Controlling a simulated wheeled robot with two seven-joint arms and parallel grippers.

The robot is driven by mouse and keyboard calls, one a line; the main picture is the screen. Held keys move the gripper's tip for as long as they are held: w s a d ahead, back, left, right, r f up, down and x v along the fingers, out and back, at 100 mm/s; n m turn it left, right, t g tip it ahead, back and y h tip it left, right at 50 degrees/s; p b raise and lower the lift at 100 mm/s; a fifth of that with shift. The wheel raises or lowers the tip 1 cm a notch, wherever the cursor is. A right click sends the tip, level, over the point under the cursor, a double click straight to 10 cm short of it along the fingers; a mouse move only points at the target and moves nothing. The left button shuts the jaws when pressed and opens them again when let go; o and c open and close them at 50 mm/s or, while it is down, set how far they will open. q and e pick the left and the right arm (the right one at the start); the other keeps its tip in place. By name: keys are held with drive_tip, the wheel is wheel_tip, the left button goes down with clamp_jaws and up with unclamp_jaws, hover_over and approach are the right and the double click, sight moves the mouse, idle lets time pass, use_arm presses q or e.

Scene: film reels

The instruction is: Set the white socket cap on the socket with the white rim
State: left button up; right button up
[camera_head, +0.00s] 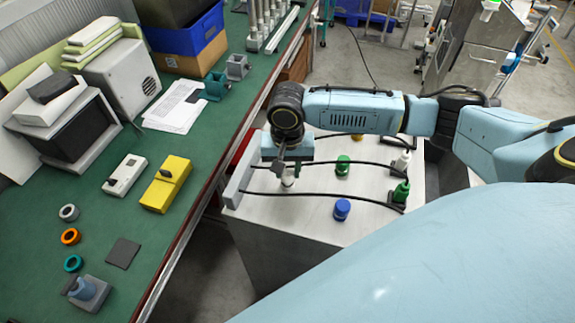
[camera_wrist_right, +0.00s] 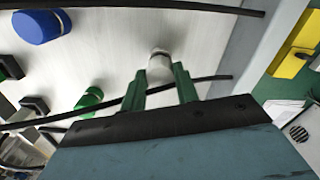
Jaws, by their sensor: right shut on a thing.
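The white socket cap (camera_head: 288,181) is below my right gripper (camera_head: 285,168), near the left side of the white cabinet top. In the right wrist view, the white cap (camera_wrist_right: 160,68) sits at the tips of the two green fingers of my right gripper (camera_wrist_right: 160,82), which is shut on it. I cannot tell whether the cap touches the surface. A white fitting (camera_head: 402,161) stands at the right side of the cabinet top by a black cable. I cannot make out a white-rimmed socket for certain. My left gripper is out of view.
Green (camera_head: 343,164) and blue (camera_head: 342,209) caps stand on the cabinet top (camera_head: 310,222). A green fitting (camera_head: 401,191) is at its right edge. Black cables cross the top. A grey bar (camera_head: 240,184) lines its left edge. A green bench (camera_head: 130,222) is at left.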

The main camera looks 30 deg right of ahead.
sight(288, 173)
drive_tip(key=shift+f, duration=0.45)
idle(0.5)
drive_tip(key=o, duration=0.7)
drive_tip(key=shift+c, duration=0.2)
wheel_tip(288, 173, up, 6)
drive_tip(key=p, duration=0.7)
drive_tip(key=shift+f, duration=0.2)
drive_tip(key=shift+r+p, duration=1)
drive_tip(key=shift+r, duration=0.55)
wheel_tip(288, 173, up, 2)
drive_tip(key=shift+r, duration=0.15)
